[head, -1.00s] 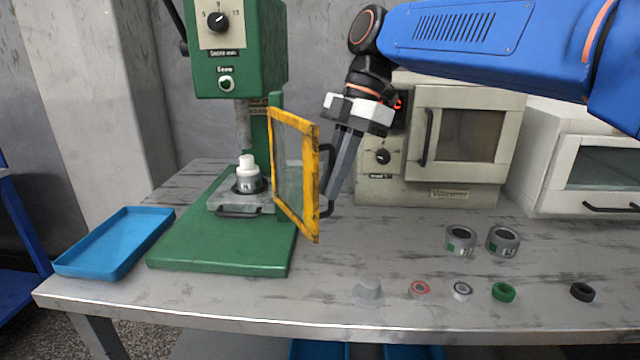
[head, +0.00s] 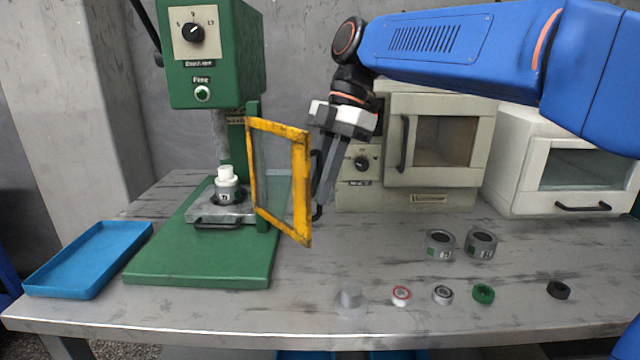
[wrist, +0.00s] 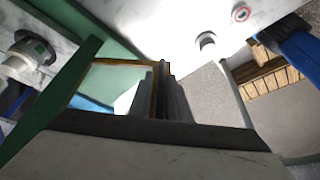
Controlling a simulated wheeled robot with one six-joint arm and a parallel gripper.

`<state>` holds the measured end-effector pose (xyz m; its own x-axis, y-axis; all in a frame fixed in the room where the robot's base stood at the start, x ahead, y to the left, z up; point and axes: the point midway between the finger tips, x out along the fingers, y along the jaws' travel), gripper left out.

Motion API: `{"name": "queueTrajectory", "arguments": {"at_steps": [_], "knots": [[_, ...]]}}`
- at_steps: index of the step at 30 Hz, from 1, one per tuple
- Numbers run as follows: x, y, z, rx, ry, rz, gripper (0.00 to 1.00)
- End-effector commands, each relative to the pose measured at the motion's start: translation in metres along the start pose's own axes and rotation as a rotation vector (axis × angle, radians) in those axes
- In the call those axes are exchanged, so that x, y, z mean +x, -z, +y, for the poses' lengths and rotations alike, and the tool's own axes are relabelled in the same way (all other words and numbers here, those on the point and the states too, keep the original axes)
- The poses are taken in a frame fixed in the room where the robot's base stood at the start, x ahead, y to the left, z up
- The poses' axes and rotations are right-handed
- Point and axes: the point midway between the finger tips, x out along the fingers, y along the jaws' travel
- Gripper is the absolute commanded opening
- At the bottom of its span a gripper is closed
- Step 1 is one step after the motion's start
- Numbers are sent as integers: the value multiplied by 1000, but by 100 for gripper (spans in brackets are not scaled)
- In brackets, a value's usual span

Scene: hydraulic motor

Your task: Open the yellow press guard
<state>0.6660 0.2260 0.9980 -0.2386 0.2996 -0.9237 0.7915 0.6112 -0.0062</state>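The yellow press guard (head: 302,190) is a yellow frame with a clear pane, hinged at a green post on the right side of the green press (head: 215,55). It stands swung out toward me and to the right, leaving the front of the press bare. My gripper (head: 321,200) is at its outer side, with its fingers close together at the guard's black handle (head: 317,158); they cover the handle's middle. In the wrist view, the fingers of my gripper (wrist: 161,98) flank the yellow frame edge (wrist: 153,95). The exact contact is partly hidden.
A grey part with a white top (head: 227,185) sits on the press plate. A blue tray (head: 85,262) lies left. Two grey rings (head: 440,245) and several small parts stand front right. A beige oven (head: 410,200) is behind my gripper; a white cabinet (head: 520,190) is further right.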

Motion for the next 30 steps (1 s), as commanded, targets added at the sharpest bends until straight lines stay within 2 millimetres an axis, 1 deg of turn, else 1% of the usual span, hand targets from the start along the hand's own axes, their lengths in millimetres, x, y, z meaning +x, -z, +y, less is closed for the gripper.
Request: {"name": "queueTrajectory", "arguments": {"at_steps": [7, 11, 14, 21, 24, 27, 30], "knots": [[-2, 0, 0, 0, 0, 0, 17], [-12, 0, 1, 0, -3, 0, 17], [-28, -1, 1, 0, -3, -1, 17], [-74, -1, 1, 0, -3, 0, 17], [-91, 0, 1, 0, -2, 0, 17], [-104, 0, 1, 0, -2, 0, 17], [-113, 0, 1, 0, -1, 0, 17]]}}
